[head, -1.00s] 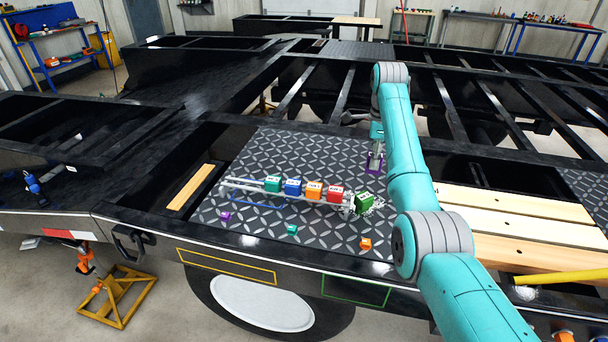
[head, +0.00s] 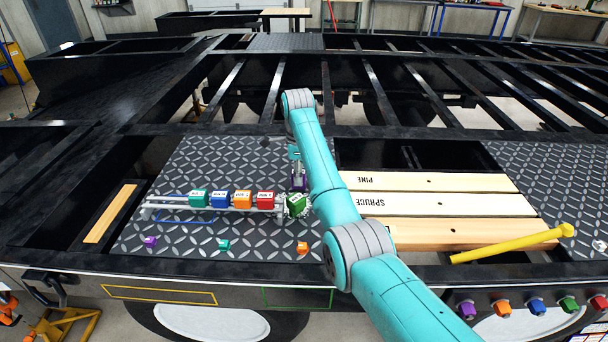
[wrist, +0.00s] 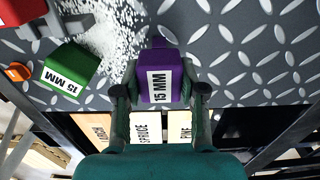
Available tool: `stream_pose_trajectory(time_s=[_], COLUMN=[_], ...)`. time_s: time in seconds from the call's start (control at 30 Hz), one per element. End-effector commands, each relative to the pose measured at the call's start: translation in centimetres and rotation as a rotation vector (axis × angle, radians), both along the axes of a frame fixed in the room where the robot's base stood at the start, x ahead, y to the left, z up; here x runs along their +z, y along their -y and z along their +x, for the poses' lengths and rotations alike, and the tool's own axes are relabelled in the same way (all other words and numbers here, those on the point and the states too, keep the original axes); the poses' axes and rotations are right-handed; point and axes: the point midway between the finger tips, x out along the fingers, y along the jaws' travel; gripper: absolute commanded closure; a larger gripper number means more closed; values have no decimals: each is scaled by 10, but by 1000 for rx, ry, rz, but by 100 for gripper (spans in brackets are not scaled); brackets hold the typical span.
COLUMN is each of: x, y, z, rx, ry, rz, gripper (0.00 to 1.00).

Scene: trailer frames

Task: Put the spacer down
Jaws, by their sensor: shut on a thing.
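My gripper (wrist: 160,92) is shut on the purple spacer (wrist: 160,78), labelled 15 MM, with one finger on each side. In the head view, the spacer (head: 299,184) shows just behind the green block; my arm comes in from the lower right. The patterned dark metal plate (head: 205,165) lies below it. I cannot tell whether the spacer touches the plate. A green 15 MM block (wrist: 70,72) sits tilted left of the spacer in the wrist view, apart from it, beside white granules (wrist: 105,38).
Teal (head: 197,198), blue (head: 220,199), orange (head: 243,200) and red (head: 265,200) blocks stand in a row along a metal rail. Small purple, teal and orange pieces lie in front. Planks (head: 430,206) and a yellow bar (head: 505,244) lie to the right. The plate behind the row is bare.

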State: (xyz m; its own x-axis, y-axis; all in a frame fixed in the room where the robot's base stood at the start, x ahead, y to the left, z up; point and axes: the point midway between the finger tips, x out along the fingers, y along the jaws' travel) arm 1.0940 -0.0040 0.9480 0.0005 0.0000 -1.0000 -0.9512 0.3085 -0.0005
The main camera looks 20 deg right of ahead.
Motion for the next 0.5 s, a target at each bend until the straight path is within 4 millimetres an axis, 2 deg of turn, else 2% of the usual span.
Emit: stream_pose_trajectory(time_s=[0.1,0.4,0.43,0.5], x=[-9,-11,-12,-11], y=[-7,-6,-6,-6], z=[-1,-1,-1,-1], rx=[0,-1,-1,-1], ry=[0,0,0,0], rz=[0,0,0,0], gripper=[94,94,57,39])
